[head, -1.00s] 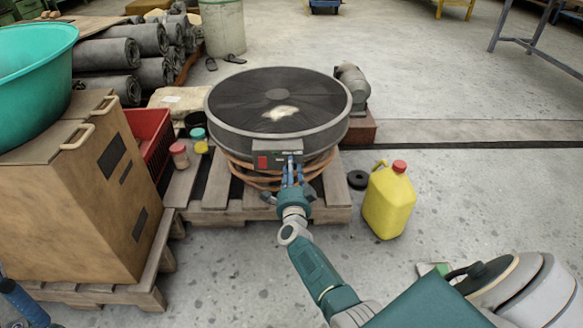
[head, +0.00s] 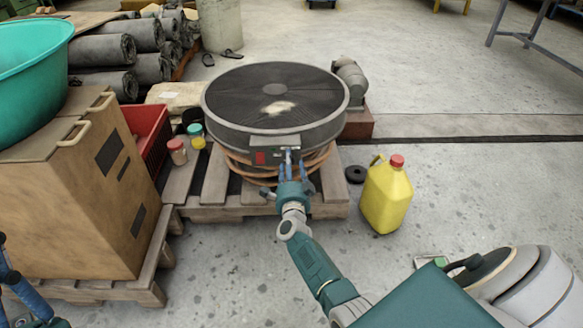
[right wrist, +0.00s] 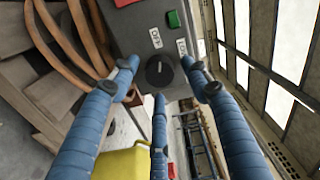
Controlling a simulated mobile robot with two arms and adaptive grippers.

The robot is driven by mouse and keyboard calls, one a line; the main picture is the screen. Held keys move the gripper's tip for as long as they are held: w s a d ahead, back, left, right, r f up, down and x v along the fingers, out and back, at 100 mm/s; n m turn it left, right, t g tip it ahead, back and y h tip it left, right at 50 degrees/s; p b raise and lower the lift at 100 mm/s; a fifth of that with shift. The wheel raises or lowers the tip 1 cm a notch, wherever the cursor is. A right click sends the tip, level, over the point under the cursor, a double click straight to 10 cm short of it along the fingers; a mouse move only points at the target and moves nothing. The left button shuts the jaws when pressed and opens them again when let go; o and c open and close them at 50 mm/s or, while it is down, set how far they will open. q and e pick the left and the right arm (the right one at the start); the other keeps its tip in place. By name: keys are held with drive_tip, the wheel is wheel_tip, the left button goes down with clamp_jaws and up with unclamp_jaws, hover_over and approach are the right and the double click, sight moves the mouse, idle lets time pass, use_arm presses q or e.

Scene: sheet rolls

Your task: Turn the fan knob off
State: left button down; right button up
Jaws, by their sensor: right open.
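The large round fan (head: 235,100) lies flat on a wooden pallet. A grey control box (head: 273,150) is on its front rim. In the right wrist view, the box (right wrist: 128,25) carries a round black knob (right wrist: 160,72) with a light pointer line, near two small white labels and a green button. My right gripper (head: 289,160) is at the box, its blue fingers spread. In the right wrist view, its fingertips (right wrist: 160,78) stand around the knob with gaps visible; contact cannot be told. Only part of my left gripper (head: 12,278) shows at the left edge.
A yellow jug (head: 386,195) with a red cap stands right of the pallet (head: 240,212). A cardboard box (head: 60,215), red crate (head: 150,140) and small jars (head: 178,152) are at left. A motor (head: 350,78) is behind the fan.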

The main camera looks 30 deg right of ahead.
drive_tip(key=v, duration=1.2)
drive_tip(key=shift+d, duration=0.1)
